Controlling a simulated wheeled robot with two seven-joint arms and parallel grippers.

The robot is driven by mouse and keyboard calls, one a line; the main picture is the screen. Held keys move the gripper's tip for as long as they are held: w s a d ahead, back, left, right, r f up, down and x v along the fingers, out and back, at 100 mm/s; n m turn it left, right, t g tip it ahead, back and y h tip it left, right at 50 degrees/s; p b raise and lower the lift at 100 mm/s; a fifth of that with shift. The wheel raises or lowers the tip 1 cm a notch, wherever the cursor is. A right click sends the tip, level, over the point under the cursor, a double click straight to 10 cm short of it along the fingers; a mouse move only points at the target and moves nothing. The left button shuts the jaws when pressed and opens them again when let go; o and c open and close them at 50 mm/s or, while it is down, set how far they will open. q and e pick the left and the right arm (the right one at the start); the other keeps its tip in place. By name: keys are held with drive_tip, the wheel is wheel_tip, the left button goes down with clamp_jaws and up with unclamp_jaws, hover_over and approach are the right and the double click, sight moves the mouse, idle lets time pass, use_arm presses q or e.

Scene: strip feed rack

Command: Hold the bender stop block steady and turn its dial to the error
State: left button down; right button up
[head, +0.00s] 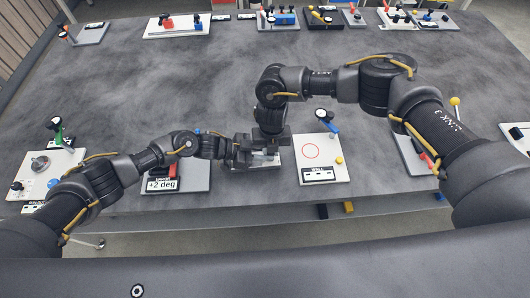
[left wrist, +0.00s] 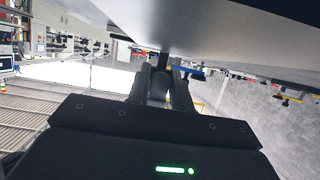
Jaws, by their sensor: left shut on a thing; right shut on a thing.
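The bender stop block sits at the front middle of the table in the head view, on a pale plate (head: 268,163), and is mostly hidden by my two grippers. My left gripper (head: 243,152) reaches it from the left and is shut on the block. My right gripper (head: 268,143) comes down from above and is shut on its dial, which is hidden. A card reading "+2 deg" (head: 161,185) stands on the plate to the left. The left wrist view shows my left gripper's fingers (left wrist: 164,78) closed together around a small dark part.
Several small stations line the table's far edge. The table's middle (head: 190,85) is clear.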

use_arm(q)
drive_tip(key=c, duration=1.2)
unclamp_jaws()
drive_tip(key=shift+o, duration=0.2)
drive_tip(key=shift+a, duration=0.1)
drive_tip(key=v, duration=1.2)
